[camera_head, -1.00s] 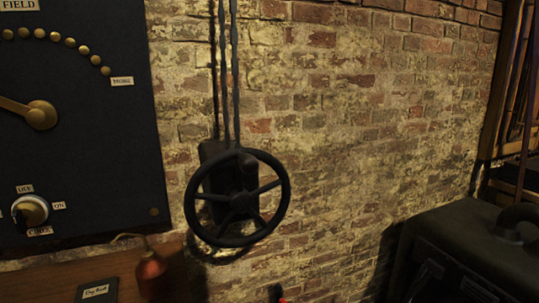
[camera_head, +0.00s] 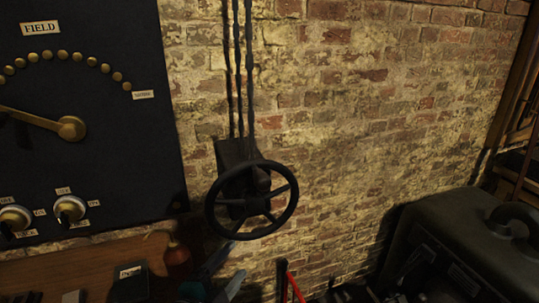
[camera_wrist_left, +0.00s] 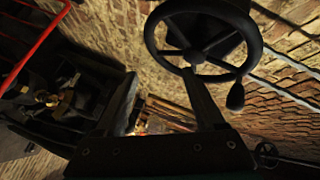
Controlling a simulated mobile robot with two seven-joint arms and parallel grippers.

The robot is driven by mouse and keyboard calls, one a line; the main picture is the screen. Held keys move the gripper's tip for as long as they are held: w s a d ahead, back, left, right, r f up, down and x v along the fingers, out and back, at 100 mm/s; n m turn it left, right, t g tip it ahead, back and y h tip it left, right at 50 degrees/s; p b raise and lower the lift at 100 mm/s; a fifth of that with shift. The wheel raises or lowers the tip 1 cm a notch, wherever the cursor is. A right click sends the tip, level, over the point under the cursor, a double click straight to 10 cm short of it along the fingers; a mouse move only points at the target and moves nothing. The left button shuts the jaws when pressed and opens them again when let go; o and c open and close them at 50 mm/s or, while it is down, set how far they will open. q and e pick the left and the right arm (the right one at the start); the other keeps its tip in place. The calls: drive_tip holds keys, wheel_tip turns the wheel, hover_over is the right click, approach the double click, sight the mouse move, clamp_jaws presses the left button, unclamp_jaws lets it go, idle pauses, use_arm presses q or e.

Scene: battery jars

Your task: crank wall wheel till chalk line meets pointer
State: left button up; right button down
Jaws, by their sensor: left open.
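The dark spoked wall wheel (camera_head: 248,206) is mounted on a dark bracket on the brick wall, below vertical pipes. It also shows in the left wrist view (camera_wrist_left: 193,55), with a dark knob handle (camera_wrist_left: 236,97) hanging off its rim. I cannot make out a chalk line or a pointer. My left gripper (camera_head: 225,279) is low in the head view, below the wheel, open and empty. In the left wrist view its fingers (camera_wrist_left: 163,98) are spread apart, and one finger tip overlaps the lower rim; I cannot tell if they touch. My right gripper is not in view.
A dark FIELD panel (camera_head: 90,150) with a brass lever and knobs is at left. A wooden bench (camera_head: 75,268) below holds a reddish bottle (camera_head: 177,257). A bulky dark machine (camera_head: 450,245) stands at right. The wall right of the wheel is clear.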

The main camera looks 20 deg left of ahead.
use_arm(q)
wheel_tip(320, 180, up, 14)
drive_tip(key=s+d+m+t+p, duration=0.2)
drive_tip(key=m, duration=0.1)
drive_tip(key=h+b, duration=0.1)
drive_tip(key=b, duration=0.1)
approach(269, 173)
drive_tip(key=w+d, duration=0.1)
drive_tip(key=w, duration=0.1)
drive_tip(key=w+d+r, duration=0.1)
drive_tip(key=w, duration=0.1)
drive_tip(key=w+r, duration=0.1)
drive_tip(key=w, duration=0.1)
drive_tip(key=shift+w+d, duration=0.3)
drive_tip(key=shift+d, duration=0.1)
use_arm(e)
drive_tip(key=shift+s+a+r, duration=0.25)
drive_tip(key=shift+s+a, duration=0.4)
use_arm(q)
drive_tip(key=shift+f, duration=0.1)
clamp_jaws()
